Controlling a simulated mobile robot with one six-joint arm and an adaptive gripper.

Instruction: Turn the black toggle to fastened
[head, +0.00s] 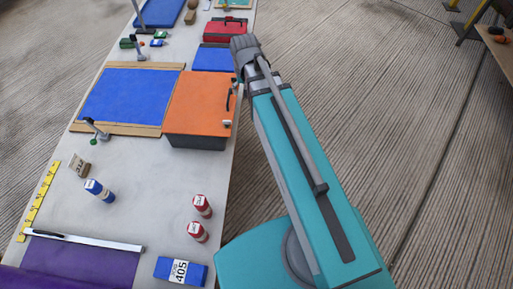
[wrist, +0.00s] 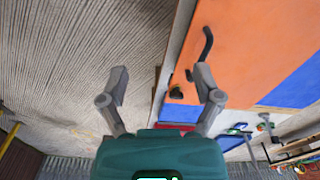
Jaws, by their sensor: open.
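An orange case (head: 200,103) stands on the table's right side, with a curved black handle (head: 229,99) near its right edge. The orange surface and the handle (wrist: 207,44) also show in the wrist view. A small dark piece (wrist: 177,92), apparently the black toggle, sits near the orange edge below the handle; its exact position is too small to tell. My gripper (wrist: 162,80) is open and empty, its right finger just right of that piece in the picture. No contact is visible. In the head view my arm hides most of the gripper beside the case.
A blue panel with wooden edges (head: 126,97) lies left of the case. A blue box (head: 214,58) and a red box (head: 226,29) stand behind it. Red cans (head: 202,206), a blue can (head: 99,190) and a blue block (head: 181,270) stand nearer.

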